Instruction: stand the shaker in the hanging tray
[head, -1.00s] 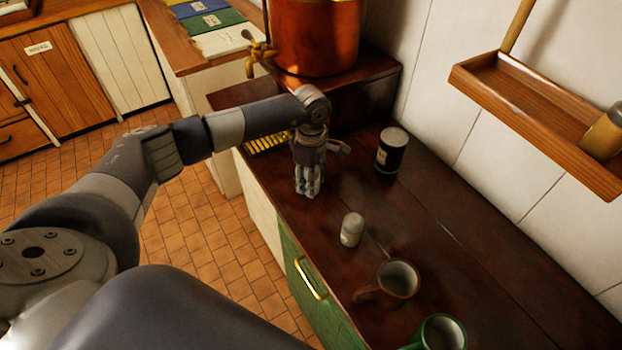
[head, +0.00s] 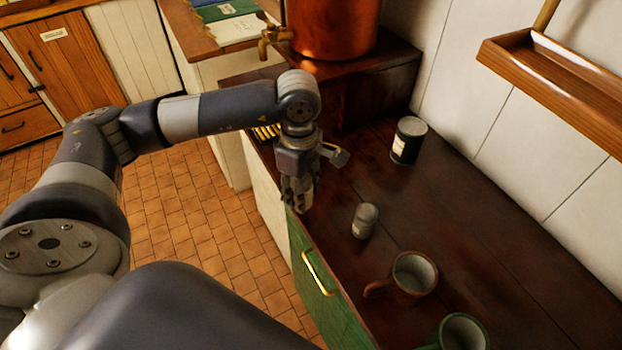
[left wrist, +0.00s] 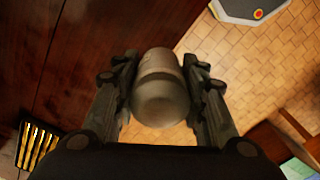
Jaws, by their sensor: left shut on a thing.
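My left gripper (head: 298,204) is over the counter's front edge, pointing down. In the left wrist view its fingers (left wrist: 161,95) are shut on a pale shaker (left wrist: 160,88) with a rounded end towards the camera. In the head view the hand hides this held shaker. A similar small shaker-like pot with a grey top (head: 365,220) stands upright on the counter, to the right of the gripper and apart from it. The wooden hanging tray (head: 550,92) is on the wall at upper right; its right end is cut off. My right gripper is not in view.
A black tin (head: 408,140) stands towards the wall. A brown mug (head: 415,273) and a green mug (head: 463,331) stand nearer. A copper boiler (head: 335,28) with a brass tap (head: 272,38) is at the back. The counter's right side (head: 500,240) is clear.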

